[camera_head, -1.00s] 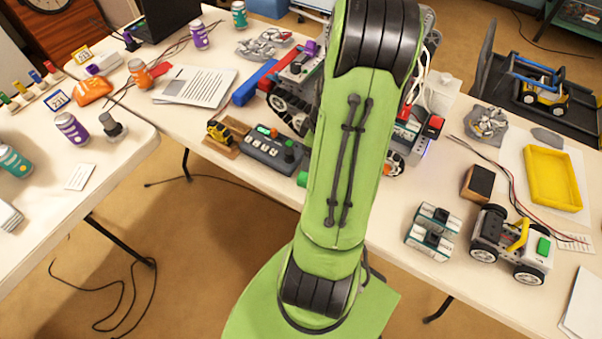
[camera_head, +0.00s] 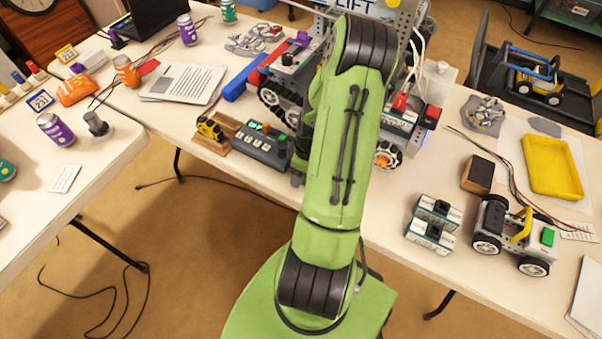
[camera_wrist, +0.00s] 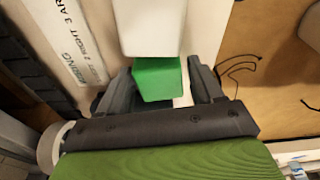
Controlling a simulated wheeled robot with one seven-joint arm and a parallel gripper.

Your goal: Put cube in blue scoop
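A green cube (camera_wrist: 158,80) shows in the wrist view between the two dark fingers of my gripper (camera_wrist: 162,86). A pale gap shows beside the right finger, so the fingers look open around the cube; contact on the left is unclear. A large white block (camera_wrist: 150,25) borders the cube on its far side. In the head view my green arm hides the cube and most of my gripper. A long blue piece (camera_head: 244,79) lies beside the tracked robot on the table; I cannot tell whether it is the blue scoop.
The tracked robot (camera_head: 274,104) and a grey control box (camera_head: 262,147) stand close to my arm. Right of it are two small boxed modules (camera_head: 432,224), a dark block (camera_head: 477,174), a wheeled car (camera_head: 512,240) and a yellow tray (camera_head: 553,167). Bare table lies around the modules.

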